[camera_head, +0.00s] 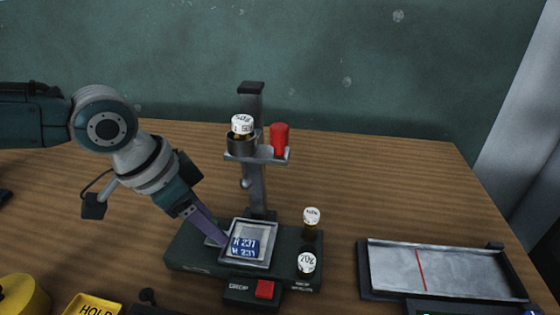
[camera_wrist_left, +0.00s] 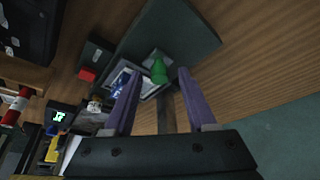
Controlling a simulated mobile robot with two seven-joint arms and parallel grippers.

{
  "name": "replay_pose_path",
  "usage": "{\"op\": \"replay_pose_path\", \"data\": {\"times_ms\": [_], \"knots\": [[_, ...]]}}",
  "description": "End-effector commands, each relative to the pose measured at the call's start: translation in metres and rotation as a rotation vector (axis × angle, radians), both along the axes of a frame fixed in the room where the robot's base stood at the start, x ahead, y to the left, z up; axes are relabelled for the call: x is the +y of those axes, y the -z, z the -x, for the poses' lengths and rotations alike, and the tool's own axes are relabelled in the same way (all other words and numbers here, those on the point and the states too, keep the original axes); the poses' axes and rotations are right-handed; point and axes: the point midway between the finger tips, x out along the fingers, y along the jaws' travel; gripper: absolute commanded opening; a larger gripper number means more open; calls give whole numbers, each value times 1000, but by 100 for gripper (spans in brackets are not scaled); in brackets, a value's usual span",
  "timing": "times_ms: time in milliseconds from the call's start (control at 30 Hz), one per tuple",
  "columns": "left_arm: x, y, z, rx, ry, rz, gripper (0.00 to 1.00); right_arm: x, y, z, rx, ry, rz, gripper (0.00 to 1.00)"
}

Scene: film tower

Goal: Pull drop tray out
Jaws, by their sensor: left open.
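The film tower is a dark base (camera_head: 190,252) with an upright grey column (camera_head: 256,185) behind. A square silver tray (camera_head: 268,233) sits on the base, with a blue label marked H 231 (camera_head: 245,247) in it. My left gripper (camera_head: 222,240) reaches down to the tray's left side. In the left wrist view its two purple fingers (camera_wrist_left: 160,82) are spread apart, with a green tapered piece (camera_wrist_left: 159,69) beyond and between them. I cannot tell whether the fingers touch it. The silver tray (camera_wrist_left: 113,77) is partly behind one finger. My right gripper is out of view.
The column's shelf holds a white-capped container (camera_head: 242,126) and a red cylinder (camera_head: 280,138). A red button (camera_head: 265,289) is at the front marked DROP. A shallow tray (camera_head: 385,262) lies right.

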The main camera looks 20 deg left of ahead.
Motion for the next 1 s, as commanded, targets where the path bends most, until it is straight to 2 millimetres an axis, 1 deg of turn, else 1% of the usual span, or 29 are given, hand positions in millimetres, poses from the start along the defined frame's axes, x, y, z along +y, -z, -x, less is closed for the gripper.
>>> {"op": "replay_pose_path", "data": {"times_ms": [167, 667, 1000], "knots": [[0, 0, 0, 0, 0, 0, 57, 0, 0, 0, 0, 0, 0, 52], [0, 0, 0, 1, 0, 0, 1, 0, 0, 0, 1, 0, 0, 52], [0, 0, 0, 1, 0, 0, 0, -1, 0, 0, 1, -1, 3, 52]]}}
